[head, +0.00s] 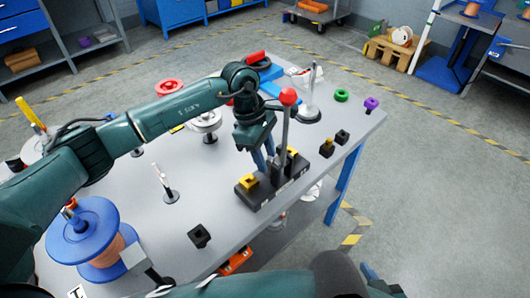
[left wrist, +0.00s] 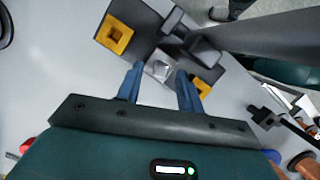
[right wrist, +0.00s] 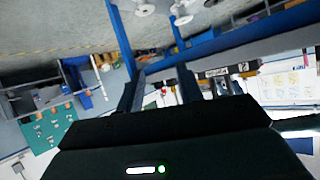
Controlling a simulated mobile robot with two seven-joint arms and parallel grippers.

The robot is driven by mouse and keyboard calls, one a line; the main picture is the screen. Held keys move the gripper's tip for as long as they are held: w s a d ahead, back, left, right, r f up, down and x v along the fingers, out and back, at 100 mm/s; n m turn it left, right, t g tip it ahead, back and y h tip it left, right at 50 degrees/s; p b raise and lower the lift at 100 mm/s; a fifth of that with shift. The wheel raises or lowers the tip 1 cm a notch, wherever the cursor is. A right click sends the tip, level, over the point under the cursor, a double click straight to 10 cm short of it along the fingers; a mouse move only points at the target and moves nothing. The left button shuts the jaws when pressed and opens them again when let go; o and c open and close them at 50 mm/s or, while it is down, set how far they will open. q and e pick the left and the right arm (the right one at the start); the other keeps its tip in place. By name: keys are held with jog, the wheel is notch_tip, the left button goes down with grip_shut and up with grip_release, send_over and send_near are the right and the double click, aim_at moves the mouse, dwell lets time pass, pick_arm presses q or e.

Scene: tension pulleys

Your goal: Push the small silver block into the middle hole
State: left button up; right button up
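The black base (head: 268,192) stands on the table, with a yellow square piece (head: 248,181) at its near-left end and another yellow piece (head: 291,153) at its far end. The small silver block (left wrist: 160,67) sits at the middle of the base in the left wrist view; my arm hides it in the head view. My left gripper (left wrist: 158,72) points down at the base, its fingers apart on either side of the silver block; I cannot tell if they touch it. My right gripper (right wrist: 158,85) is open and empty, away from the base.
A lever with a red ball (head: 288,96) rises from the base close beside my left gripper. A blue spool (head: 88,232), a black square piece (head: 200,235) and a white stand (head: 310,105) are on the table (head: 215,190).

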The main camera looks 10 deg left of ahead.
dwell(0.3)
pick_arm(q)
jog(key=v, duration=1.3)
jog(key=shift+r, duration=0.1)
